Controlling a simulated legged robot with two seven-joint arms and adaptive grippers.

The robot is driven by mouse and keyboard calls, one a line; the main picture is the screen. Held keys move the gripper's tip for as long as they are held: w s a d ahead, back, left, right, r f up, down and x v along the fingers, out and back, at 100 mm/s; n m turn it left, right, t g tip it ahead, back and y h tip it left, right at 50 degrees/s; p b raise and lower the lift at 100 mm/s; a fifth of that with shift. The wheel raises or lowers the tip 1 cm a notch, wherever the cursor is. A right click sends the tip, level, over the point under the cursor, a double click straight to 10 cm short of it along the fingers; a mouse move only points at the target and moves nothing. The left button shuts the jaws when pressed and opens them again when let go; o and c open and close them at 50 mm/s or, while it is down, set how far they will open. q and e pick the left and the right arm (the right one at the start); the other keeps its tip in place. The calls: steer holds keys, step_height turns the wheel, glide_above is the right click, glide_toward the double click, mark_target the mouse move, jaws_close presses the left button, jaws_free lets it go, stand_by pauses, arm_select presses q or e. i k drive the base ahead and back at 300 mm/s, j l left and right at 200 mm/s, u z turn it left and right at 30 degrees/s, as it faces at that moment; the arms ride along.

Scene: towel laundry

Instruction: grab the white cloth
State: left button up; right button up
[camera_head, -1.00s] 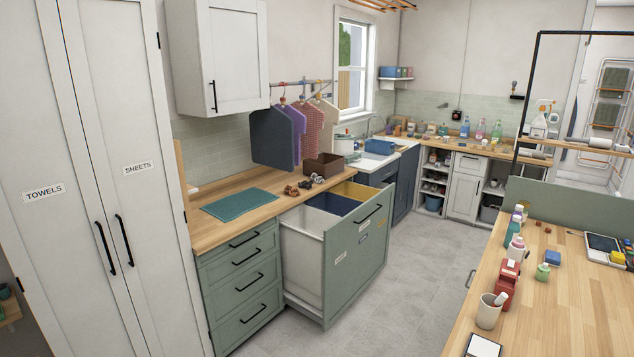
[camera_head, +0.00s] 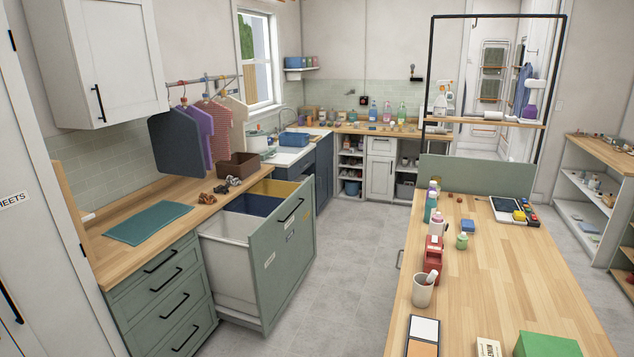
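No plain white cloth can be made out for certain. The palest cloth in view is a cream garment (camera_head: 235,120), hanging at the right end of a rail above the left counter. A red-striped garment (camera_head: 215,128), a purple one and a dark blue one (camera_head: 177,142) hang beside it on the left. The open pull-out hamper (camera_head: 285,262) below has a white bin (camera_head: 228,262), a blue bin (camera_head: 250,206) and a yellow bin (camera_head: 280,188); the depths of the bins are hidden. Neither of my grippers is in view.
A wooden table (camera_head: 490,275) with bottles, a cup (camera_head: 423,290) and boxes fills the lower right. The pulled-out hamper juts into the aisle. Grey floor (camera_head: 355,255) lies clear between hamper and table. A teal mat (camera_head: 148,222) lies on the left counter.

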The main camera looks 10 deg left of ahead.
mark_target(230, 180)
steer(key=i+j+u, duration=0.35)
steer(key=i+j, duration=0.2)
steer(key=i+j+u, duration=0.3)
steer(key=i+j, duration=0.15)
steer(key=i, duration=0.15)
steer(key=i+z, duration=0.4)
steer(key=i, duration=0.2)
steer(key=i+j+z, duration=0.2)
steer(key=i+z, duration=0.2)
steer(key=i, duration=0.2)
